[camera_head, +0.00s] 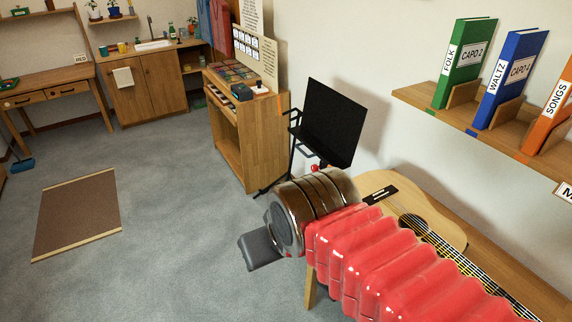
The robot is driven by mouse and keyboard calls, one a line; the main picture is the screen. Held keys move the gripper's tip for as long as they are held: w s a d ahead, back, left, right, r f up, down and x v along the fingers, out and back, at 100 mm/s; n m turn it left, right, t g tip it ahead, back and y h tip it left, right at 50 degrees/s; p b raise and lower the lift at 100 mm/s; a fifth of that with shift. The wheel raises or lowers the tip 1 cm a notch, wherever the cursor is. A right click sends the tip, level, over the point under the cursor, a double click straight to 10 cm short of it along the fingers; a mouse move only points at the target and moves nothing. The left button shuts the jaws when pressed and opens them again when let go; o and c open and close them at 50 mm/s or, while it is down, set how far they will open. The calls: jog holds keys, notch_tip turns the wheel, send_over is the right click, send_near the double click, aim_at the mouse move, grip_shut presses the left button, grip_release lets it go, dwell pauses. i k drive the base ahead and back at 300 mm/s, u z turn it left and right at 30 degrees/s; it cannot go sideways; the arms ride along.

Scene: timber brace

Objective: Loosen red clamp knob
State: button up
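A small red clamp knob (315,168) shows at the lower edge of the black music stand (332,124), just above my arm's metal wrist. The stand's desk is tilted, and part of its pole and legs is hidden behind my arm. My arm, in a red ribbed sleeve, reaches in from the lower right. At its end a dark grey part of my gripper (262,250) points to the lower left, apart from the knob in the picture. The fingertips cannot be made out, so I cannot tell whether it is open or shut.
An acoustic guitar (440,222) lies on a wooden bench (500,262) at right, partly behind my arm. A shelf (440,108) with binders is above it. A wooden cabinet (247,140) stands behind the stand. Grey floor (165,210) is clear at left, beside a brown mat (78,215).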

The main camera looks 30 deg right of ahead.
aim_at(313, 167)
jog(key=u, duration=0.45)
jog(key=i, duration=1.35)
jog(key=u, duration=0.45)
